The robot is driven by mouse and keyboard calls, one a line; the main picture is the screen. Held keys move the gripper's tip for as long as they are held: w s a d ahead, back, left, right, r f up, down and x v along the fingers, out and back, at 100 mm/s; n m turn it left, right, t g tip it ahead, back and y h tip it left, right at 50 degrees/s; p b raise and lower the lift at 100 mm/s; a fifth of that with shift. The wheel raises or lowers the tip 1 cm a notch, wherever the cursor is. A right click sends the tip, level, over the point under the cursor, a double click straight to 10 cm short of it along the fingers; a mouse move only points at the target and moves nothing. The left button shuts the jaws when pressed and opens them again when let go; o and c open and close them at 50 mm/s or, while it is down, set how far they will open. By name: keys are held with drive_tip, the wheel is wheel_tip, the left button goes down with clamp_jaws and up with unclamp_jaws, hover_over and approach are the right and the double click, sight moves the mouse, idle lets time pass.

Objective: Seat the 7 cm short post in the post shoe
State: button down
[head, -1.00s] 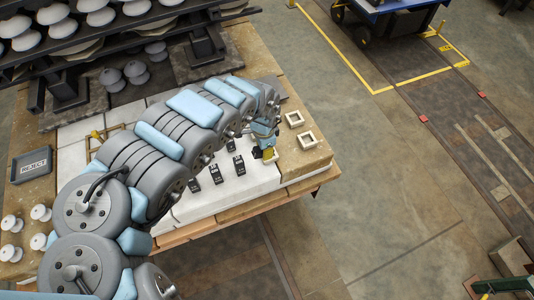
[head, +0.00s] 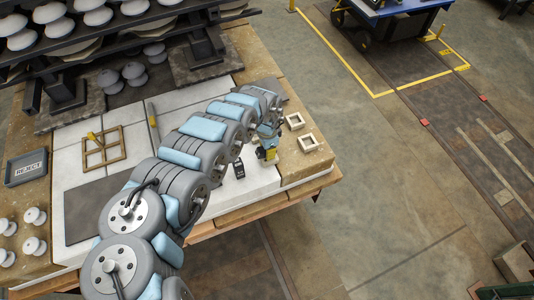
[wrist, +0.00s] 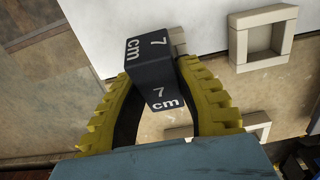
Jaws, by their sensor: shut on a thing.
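The 7 cm short post (wrist: 160,85) is a dark block with "7 cm" in white on two faces. My gripper (wrist: 155,72) has its yellow ribbed fingers shut on the post, one on each side. In the head view my gripper (head: 267,150) is over the right part of the table, just left of two square beige frames, and the post in it is not clear there. A hollow square frame, maybe the post shoe (wrist: 235,42), lies to the right of the post in the wrist view. A beige piece (wrist: 179,42) shows partly behind the post.
Another square frame (head: 300,148) lies in front of the far one (head: 287,122). A dark labelled block (head: 239,170) stands on the white surface. A four-part wooden frame (head: 103,140) and a REJECT tray (head: 12,180) are at left. A rack stands behind.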

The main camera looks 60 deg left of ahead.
drive_tip(key=shift+f, duration=0.55)
drive_tip(key=shift+d+f+p, duration=0.1)
drive_tip(key=shift+f+p, duration=0.15)
drive_tip(key=shift+p, duration=0.1)
drive_tip(key=shift+s+f, duration=0.1)
drive_tip(key=c, duration=0.8)
unclamp_jaws()
drive_tip(key=shift+c, duration=0.2)
drive_tip(key=shift+f, duration=0.15)
drive_tip(key=shift+f+b, duration=0.15)
drive_tip(key=shift+b, duration=0.35)
wheel_tip(320, 180, up, 18)
drive_tip(key=p, duration=0.3)
drive_tip(key=shift+w+a+f, duration=0.2)
drive_tip(key=shift+a, duration=0.1)
